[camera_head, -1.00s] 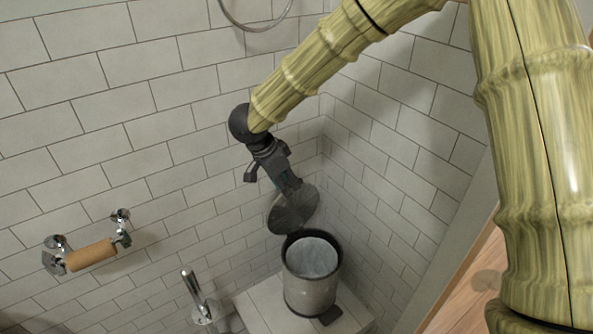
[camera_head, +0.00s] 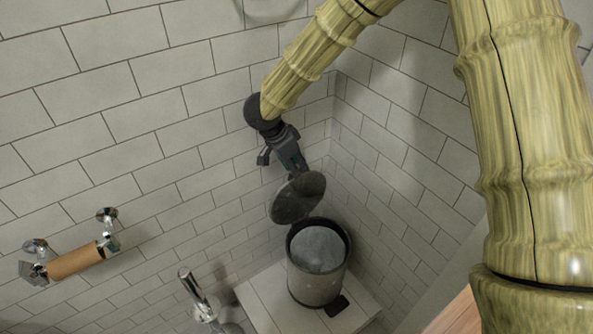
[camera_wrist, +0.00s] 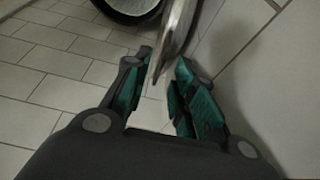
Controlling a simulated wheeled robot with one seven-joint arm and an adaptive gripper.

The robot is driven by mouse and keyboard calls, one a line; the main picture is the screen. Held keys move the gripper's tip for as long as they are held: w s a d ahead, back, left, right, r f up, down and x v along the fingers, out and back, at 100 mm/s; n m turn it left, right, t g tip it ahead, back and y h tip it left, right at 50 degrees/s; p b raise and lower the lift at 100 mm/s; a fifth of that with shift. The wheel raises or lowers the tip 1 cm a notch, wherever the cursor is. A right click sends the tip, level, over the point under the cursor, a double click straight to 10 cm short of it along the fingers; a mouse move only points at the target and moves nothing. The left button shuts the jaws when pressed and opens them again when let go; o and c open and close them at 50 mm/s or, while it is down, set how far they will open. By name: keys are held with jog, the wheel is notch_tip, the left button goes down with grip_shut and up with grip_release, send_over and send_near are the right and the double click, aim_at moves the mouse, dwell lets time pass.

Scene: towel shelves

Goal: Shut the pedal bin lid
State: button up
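The pedal bin (camera_head: 315,283) is a grey metal cylinder with a dark rim and a grey liner inside, standing in the corner. Its round dark lid (camera_head: 298,199) is raised, tilted up at the back of the bin. My gripper (camera_head: 300,172) is just above the lid, at its upper edge, pointing down. In the wrist view, my gripper (camera_wrist: 166,62) has its teal-padded fingers apart, with the lid's edge (camera_wrist: 172,45) between them. I cannot tell whether a finger touches the lid. The bin's rim (camera_wrist: 128,14) shows at the top. A dark pedal (camera_head: 336,305) sits at the bin's front.
The bin stands on a white tiled ledge (camera_head: 262,307). Tiled walls meet close behind and right of it. A toilet brush with a chrome handle (camera_head: 193,288) stands to the left. A roll holder with a cardboard tube (camera_head: 76,261) is on the wall farther left.

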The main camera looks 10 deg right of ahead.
jog(key=shift+x, duration=1.3)
grip_shut()
jog(key=shift+s, duration=0.1)
